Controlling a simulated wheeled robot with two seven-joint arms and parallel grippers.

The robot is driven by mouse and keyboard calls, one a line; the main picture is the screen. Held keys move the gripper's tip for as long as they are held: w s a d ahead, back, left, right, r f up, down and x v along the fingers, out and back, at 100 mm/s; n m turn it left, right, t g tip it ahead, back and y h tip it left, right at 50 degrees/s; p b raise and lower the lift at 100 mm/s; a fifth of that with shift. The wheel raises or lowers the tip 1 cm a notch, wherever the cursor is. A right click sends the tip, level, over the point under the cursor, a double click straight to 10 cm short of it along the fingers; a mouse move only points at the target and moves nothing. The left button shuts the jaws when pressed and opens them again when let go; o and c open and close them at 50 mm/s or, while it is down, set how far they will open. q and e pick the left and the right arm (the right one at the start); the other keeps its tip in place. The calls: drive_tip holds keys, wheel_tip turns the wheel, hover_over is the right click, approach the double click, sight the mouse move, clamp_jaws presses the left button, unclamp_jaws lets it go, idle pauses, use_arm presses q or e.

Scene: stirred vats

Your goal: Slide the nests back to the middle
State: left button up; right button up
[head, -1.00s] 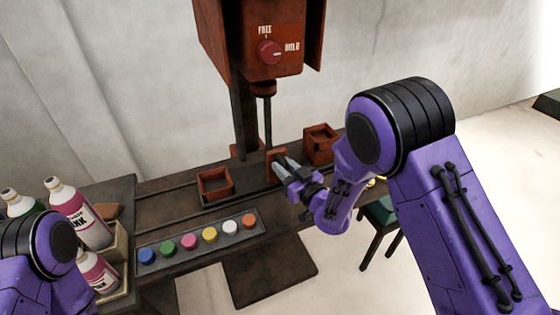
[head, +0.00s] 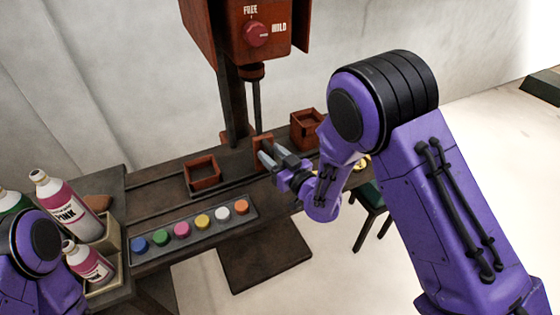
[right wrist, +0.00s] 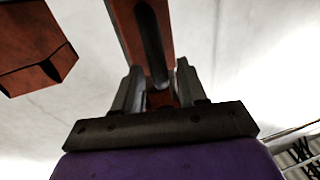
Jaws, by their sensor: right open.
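Two square, open-topped red-brown nests stand on the dark railed bench. One nest (head: 203,176) is left of the vertical shaft, and the other nest (head: 308,130) is right of it, behind my right gripper. My right gripper (head: 272,156) is open, close to an upright red-brown piece (head: 262,145) near the shaft. In the right wrist view a red-brown slotted bar (right wrist: 138,25) runs between and beyond the open fingers (right wrist: 157,88). I cannot tell whether they touch it. A red-brown block (right wrist: 35,50) shows at the left there. My left gripper is out of view.
A tray (head: 190,240) of several coloured buttons lies along the bench front. Pink-labelled bottles (head: 65,205) stand at the left. A green-seated stool (head: 370,195) is at the right.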

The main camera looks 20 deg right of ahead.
use_arm(q)
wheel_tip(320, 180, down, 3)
drive_tip(key=b, duration=0.2)
drive_tip(key=shift+b, duration=0.3)
use_arm(e)
drive_tip(key=v, duration=0.9)
drive_tip(key=shift+s, duration=0.25)
drive_tip(key=shift+d, duration=0.15)
